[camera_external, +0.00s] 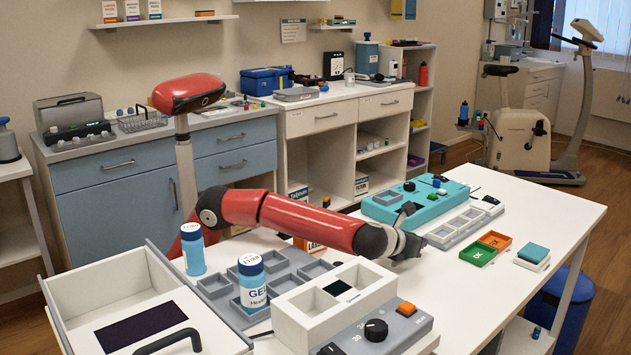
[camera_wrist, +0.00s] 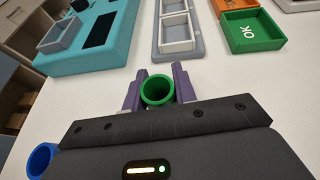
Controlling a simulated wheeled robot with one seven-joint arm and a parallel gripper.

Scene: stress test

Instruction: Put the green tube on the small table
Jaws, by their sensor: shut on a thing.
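The green tube (camera_wrist: 157,91) stands between the two purple-grey fingers of my gripper (camera_wrist: 159,92) in the wrist view, its open round end facing the camera. My gripper is shut on it. In the external view my gripper (camera_external: 412,245) is low over the white worktable, in front of the teal device; the tube cannot be made out there. I cannot tell whether the tube touches the tabletop. A small white side table (camera_external: 20,166) stands at the far left edge of the external view, partly cut off, with a grey canister on it.
The teal device (camera_external: 385,207), grey trays (camera_external: 452,233), a green tray (camera_external: 478,254) and an orange tray (camera_external: 495,239) lie near my gripper. Two labelled bottles and a white control box (camera_external: 300,312) stand nearer the camera. A blue round rim (camera_wrist: 42,160) shows at lower left.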

